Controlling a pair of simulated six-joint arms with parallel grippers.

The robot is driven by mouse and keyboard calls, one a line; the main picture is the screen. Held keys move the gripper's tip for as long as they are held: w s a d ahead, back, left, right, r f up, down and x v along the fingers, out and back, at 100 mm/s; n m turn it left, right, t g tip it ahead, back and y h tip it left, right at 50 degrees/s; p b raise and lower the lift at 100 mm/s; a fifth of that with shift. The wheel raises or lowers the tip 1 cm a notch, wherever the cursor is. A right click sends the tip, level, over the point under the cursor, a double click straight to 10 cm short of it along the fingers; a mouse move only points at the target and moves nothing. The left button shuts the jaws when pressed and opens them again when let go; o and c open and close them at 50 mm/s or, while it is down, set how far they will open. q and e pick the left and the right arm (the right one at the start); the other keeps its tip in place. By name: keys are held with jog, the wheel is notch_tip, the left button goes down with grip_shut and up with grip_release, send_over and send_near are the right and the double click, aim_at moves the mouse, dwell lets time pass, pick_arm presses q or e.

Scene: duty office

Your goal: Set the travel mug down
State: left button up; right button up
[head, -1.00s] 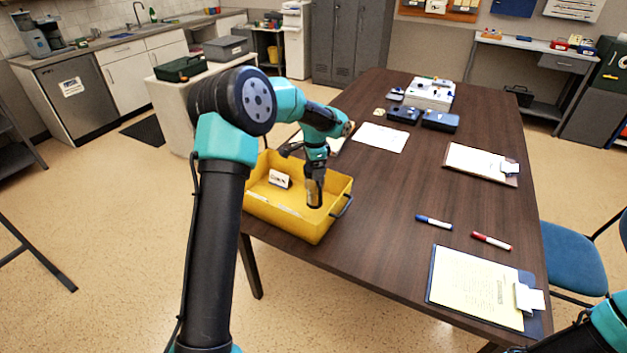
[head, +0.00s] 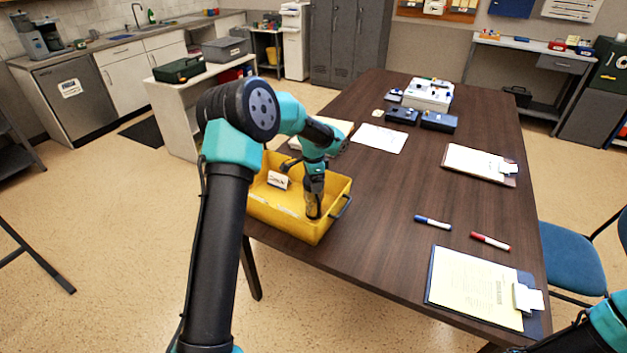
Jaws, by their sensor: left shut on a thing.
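My left gripper (head: 314,190) points down inside the yellow tray (head: 290,228), near its right end. It is shut on the travel mug (head: 313,209), a small dark, upright shape mostly covered by the gripper. The mug's lower end is low in the tray, close to the tray floor; I cannot tell whether it touches. Only a teal part of my right arm shows in the bottom right corner, and its gripper is out of the picture.
A white folded card (head: 277,180) stands in the tray, left of the gripper. The tray sits at the left edge of the dark table (head: 370,225). Two markers and clipboards lie to the right. The table's middle is bare.

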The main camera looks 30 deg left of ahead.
pick_arm(q)
jog(key=o, duration=1.3)
notch_tip(320, 180, up, 12)
jog(key=shift+r, duration=0.1)
